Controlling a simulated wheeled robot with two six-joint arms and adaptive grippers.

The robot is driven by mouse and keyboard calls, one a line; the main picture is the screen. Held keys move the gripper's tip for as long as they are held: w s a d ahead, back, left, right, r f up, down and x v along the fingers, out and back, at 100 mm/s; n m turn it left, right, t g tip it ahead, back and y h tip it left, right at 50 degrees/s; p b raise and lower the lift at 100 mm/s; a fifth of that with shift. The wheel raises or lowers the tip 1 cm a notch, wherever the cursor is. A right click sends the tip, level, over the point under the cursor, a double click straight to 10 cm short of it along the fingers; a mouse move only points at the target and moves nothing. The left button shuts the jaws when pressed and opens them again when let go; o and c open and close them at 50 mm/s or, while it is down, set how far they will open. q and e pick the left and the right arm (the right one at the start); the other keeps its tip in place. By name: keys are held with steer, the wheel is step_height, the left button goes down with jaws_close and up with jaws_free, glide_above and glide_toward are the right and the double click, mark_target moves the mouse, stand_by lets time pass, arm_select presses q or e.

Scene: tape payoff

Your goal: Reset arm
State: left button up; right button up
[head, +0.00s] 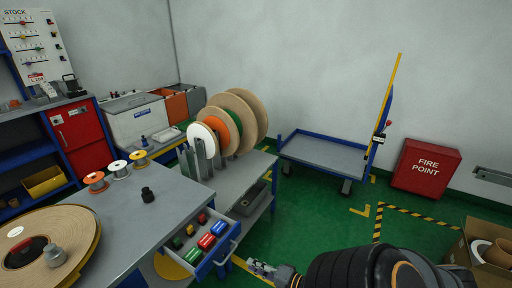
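My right arm comes in at the bottom right. Its gripper (261,268) points left, low in front of the open drawer (222,249) and close to it in the picture. The fingers are small and seen from the side, so I cannot tell whether they are open or shut. No held object shows there. My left arm and gripper are out of view. The drawer holds several red, blue and green items. Large reels (238,112) stand upright in a rack on the bench. A big tan reel (48,240) lies flat on the near table.
The grey table (160,215) carries small spools (96,181) and a black knob-like piece (148,195). A blue-framed cart (325,155), a red fire-point box (427,167) and a cardboard box (462,250) stand on the green floor. Floor between bench and cart is clear.

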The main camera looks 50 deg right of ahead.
steer(key=shift+s, duration=0.2)
steer(key=shift+d, duration=0.1)
stand_by(0.4)
steer(key=s+d+f+n+g+h+p, duration=0.2)
steer(key=s+f+n+g, duration=0.15)
steer(key=f, duration=0.55)
steer(key=s+d+f+n+g+h+p, duration=0.1)
steer(key=s+f+n+g+p, duration=0.25)
steer(key=f, duration=0.55)
steer(key=s+a+f+n+g+y, duration=0.1)
steer(key=s+a+f+n+g, duration=0.6)
steer(key=s+a+f+n, duration=0.3)
steer(key=s+a+f, duration=0.2)
steer(key=s+a, duration=0.2)
steer(key=s, duration=0.1)
steer(key=shift+s+a+n+p, duration=0.15)
steer(key=shift+s+n+p, duration=0.05)
steer(key=shift+n+p, duration=0.1)
steer(key=shift+s+f, duration=0.1)
